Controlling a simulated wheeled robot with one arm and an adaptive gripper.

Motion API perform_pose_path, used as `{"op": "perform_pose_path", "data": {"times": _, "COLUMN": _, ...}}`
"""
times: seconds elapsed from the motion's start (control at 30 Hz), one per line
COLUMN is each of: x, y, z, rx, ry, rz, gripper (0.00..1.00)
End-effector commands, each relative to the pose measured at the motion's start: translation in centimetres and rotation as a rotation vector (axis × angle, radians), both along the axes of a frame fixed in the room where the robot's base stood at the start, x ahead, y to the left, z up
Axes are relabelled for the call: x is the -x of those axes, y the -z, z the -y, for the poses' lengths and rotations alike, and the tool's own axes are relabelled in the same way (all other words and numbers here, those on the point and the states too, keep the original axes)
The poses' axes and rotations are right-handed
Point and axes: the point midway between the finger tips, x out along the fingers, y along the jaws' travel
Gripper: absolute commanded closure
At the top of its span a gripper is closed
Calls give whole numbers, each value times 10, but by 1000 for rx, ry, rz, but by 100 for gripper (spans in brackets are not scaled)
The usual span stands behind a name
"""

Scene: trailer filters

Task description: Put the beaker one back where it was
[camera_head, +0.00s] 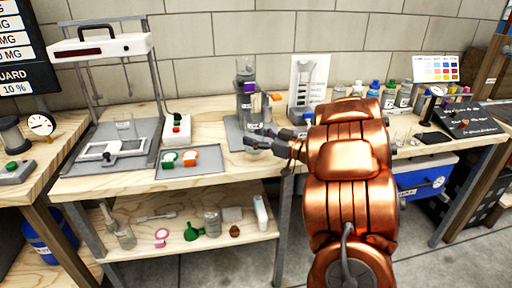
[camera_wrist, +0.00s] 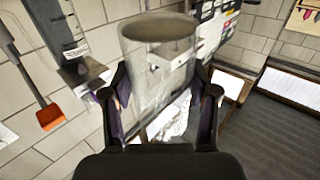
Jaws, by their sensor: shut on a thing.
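My gripper (camera_head: 268,139) is shut on a clear glass beaker (camera_wrist: 158,75). In the wrist view the beaker stands between the two dark fingers (camera_wrist: 160,105), its open rim towards the top of the picture. In the head view the beaker is small and faint at the fingertips, just in front of the grey stand with the purple part (camera_head: 249,88). I cannot tell there whether it touches the bench. Another clear glass vessel (camera_head: 124,126) stands on the grey base under the white frame at left.
A grey tray (camera_head: 205,169) with orange and green pieces lies left of my gripper. Several bottles (camera_head: 388,97) stand along the back right. The lower shelf (camera_head: 150,250) holds glassware and a green funnel (camera_head: 192,232).

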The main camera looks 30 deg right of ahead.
Motion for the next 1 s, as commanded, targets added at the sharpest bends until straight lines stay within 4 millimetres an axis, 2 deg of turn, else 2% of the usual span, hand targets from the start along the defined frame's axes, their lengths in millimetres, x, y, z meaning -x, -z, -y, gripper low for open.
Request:
{"op": "perform_pose_path", "data": {"times": 0.1, "x": 1, "y": 21, "z": 0, "rx": -5, "ry": 0, "rz": -3, "gripper": 84}}
{"op": "perform_pose_path", "data": {"times": 0.2, "x": 1, "y": 33, "z": 0, "rx": -3, "ry": 0, "rz": -3, "gripper": 84}}
{"op": "perform_pose_path", "data": {"times": 0.63, "x": 1, "y": 38, "z": 0, "rx": 0, "ry": 0, "rz": -1, "gripper": 84}}
{"op": "perform_pose_path", "data": {"times": 0.67, "x": 1, "y": 39, "z": 0, "rx": 0, "ry": 0, "rz": -1, "gripper": 40}}
{"op": "perform_pose_path", "data": {"times": 0.9, "x": 1, "y": 38, "z": 0, "rx": 0, "ry": 0, "rz": -1, "gripper": 16}}
{"op": "perform_pose_path", "data": {"times": 1.0, "x": 1, "y": 38, "z": 0, "rx": 0, "ry": 0, "rz": -1, "gripper": 16}}
